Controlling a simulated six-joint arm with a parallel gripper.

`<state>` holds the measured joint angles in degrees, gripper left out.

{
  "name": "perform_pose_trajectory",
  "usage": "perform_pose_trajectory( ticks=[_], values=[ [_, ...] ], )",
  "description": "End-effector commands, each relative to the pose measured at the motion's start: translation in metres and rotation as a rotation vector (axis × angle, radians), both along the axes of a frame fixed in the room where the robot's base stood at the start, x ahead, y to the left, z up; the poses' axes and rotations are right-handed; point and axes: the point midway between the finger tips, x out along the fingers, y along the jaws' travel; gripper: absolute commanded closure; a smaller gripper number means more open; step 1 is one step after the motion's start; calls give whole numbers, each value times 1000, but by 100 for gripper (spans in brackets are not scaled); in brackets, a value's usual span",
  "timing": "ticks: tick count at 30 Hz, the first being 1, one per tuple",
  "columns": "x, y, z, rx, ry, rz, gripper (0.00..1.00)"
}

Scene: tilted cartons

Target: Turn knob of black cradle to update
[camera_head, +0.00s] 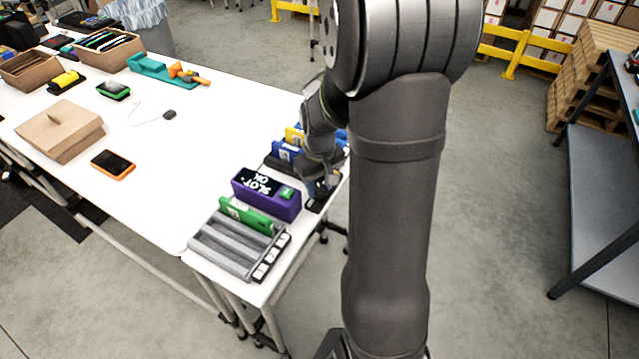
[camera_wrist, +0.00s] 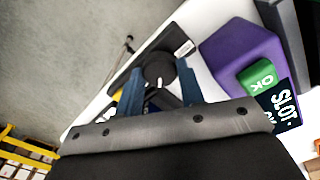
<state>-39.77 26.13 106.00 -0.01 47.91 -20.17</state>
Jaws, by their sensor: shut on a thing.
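My gripper (camera_wrist: 160,82) is shut on a round black knob (camera_wrist: 158,68) with a white mark, one finger on each side of it. The knob sits on a flat black base (camera_wrist: 176,38) with a small white label. In the head view my gripper (camera_head: 322,188) points down at the table's right edge, and the knob is hidden there.
A grey slotted rack (camera_head: 213,248) with a green item (camera_head: 247,216) stands at the table's near end. An orange-edged phone (camera_head: 113,165), a cardboard box (camera_head: 60,130) and a teal tool stand (camera_head: 150,68) are farther left. The white table's middle is mostly clear.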

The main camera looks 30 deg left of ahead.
Motion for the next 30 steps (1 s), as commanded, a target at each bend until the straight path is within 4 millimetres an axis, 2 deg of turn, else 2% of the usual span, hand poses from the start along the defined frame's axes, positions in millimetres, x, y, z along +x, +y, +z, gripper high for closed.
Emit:
perform_pose_trajectory(
  ticks=[3, 4, 6, 7, 16, 20, 23, 30],
  values=[
    [1, 1, 1, 2, -2, 0, 88],
    [1, 1, 1, 2, -2, 0, 59],
    [1, 1, 1, 1, -2, 1, 45],
    [0, 0, 1, 1, -2, 1, 43],
    [0, 0, 2, 1, -2, 1, 43],
    [1, 1, 13, 2, -2, 1, 43],
    [1, 1, 32, 4, -5, 1, 43],
    [1, 1, 91, 5, -5, 1, 43]
  ],
)
